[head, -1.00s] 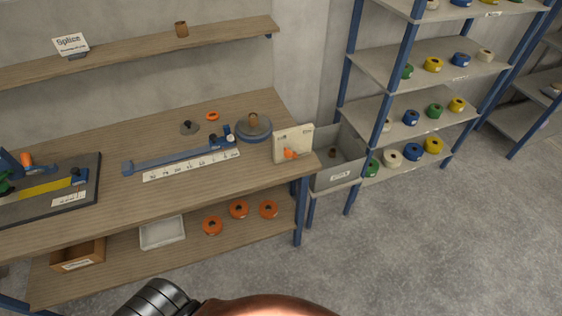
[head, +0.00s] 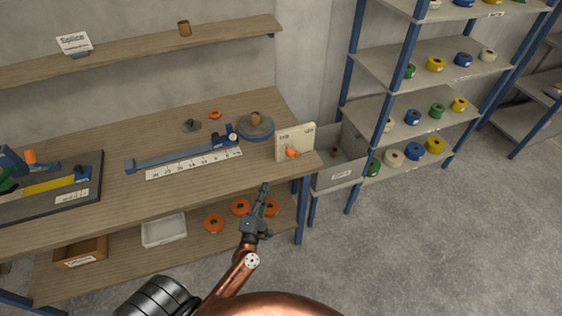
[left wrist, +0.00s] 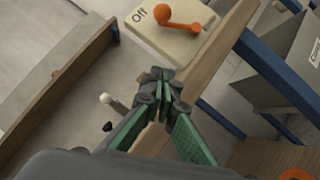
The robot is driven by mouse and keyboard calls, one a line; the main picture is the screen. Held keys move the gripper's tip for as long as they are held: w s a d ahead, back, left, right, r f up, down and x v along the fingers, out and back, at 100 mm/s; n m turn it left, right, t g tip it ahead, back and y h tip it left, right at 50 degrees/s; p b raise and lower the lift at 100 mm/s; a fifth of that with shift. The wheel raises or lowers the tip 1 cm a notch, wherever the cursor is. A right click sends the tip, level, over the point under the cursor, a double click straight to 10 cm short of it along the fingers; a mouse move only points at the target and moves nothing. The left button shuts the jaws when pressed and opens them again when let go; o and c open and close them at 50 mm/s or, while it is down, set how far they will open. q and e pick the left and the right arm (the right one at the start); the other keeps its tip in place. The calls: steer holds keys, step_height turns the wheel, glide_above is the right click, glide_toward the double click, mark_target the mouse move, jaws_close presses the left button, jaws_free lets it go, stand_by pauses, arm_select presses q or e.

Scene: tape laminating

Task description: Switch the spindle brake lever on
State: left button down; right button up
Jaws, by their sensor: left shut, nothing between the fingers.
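The brake lever (head: 292,153) is a small orange arm with a rounded end on a cream panel (head: 282,148) at the right end of the bench. The panel has two labels, too small to read in the head view. In the left wrist view the orange lever (left wrist: 180,24) lies beside a label reading "Off"; the other label is out of frame. My left gripper (head: 264,188) is shut and empty, in front of the bench edge and below the panel, apart from the lever. Its green-padded fingers (left wrist: 158,80) meet at the tips in the left wrist view. My right gripper is not in view.
A grey spindle disc (head: 256,128) with a brown core stands left of the panel. A blue bar and white ruler (head: 194,164) lie further left. A grey bin (head: 338,172) is right of the bench. Orange rolls (head: 214,223) sit on the lower shelf.

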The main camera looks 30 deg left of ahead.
mark_target(292, 153)
arm_select(q)
steer(key=shift+r, duration=0.5)
steer(key=p+x, duration=0.1)
steer(key=x, duration=0.8)
steer(key=shift+w+a+r+p, duration=0.1)
steer(key=shift+r+p, duration=0.15)
steer(key=shift+p, duration=0.1)
steer(key=shift+w+d+r+p, duration=0.5)
steer(key=shift+w+d+r, duration=0.2)
steer(key=shift+w+d, duration=0.3)
steer(key=shift+w+d+r, duration=0.1)
steer(key=shift+w+d, duration=0.05)
steer(key=shift+d, duration=0.35)
